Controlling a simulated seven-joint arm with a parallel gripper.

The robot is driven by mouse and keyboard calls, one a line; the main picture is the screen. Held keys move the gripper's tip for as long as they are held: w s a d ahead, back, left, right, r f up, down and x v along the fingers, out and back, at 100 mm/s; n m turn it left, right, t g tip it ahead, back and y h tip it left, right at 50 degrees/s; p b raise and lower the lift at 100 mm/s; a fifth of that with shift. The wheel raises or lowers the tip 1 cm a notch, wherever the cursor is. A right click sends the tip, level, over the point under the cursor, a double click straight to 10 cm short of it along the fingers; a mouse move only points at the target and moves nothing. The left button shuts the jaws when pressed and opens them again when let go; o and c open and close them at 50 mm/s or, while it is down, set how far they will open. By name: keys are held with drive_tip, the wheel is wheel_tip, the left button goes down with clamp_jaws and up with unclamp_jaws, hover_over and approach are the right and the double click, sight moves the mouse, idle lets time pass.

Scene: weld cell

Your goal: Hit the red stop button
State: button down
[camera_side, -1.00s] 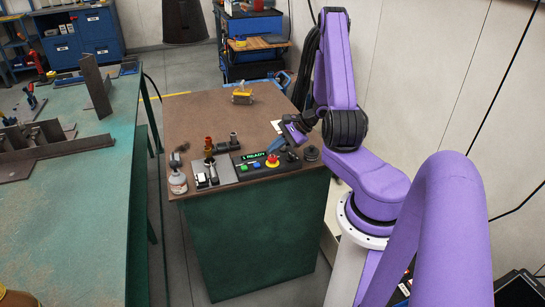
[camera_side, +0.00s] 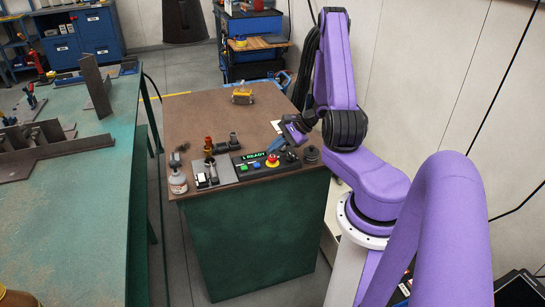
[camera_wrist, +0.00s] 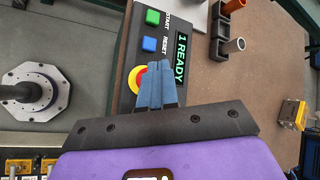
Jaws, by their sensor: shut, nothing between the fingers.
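The red stop button (camera_side: 272,160) with its yellow ring sits at the right end of the dark control panel (camera_side: 250,171) on the brown-topped cabinet. In the wrist view the button (camera_wrist: 135,80) shows beside my gripper (camera_wrist: 158,70), partly hidden by the blue fingers. The fingers are shut together with nothing between them. In the side view my gripper (camera_side: 284,146) is just behind and right of the button, close to it. I cannot tell whether it touches. The display (camera_wrist: 181,58) reads "1 READY". A green button (camera_wrist: 152,17) and a blue button (camera_wrist: 149,44) sit beside it.
A grey plate with small fittings (camera_side: 207,176) and a bottle (camera_side: 177,183) stand left of the panel. A black round knob (camera_side: 311,154) is right of it. A yellow item (camera_side: 242,95) lies farther back on the brown top (camera_side: 200,115). A green table (camera_side: 75,200) stands left.

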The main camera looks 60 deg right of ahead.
sight(275, 156)
drive_tip(key=shift+f, duration=0.2)
drive_tip(key=shift+f, duration=0.25)
drive_tip(key=shift+f, duration=0.35)
idle(0.7)
drive_tip(key=shift+r, duration=0.8)
drive_tip(key=shift+r, duration=2.55)
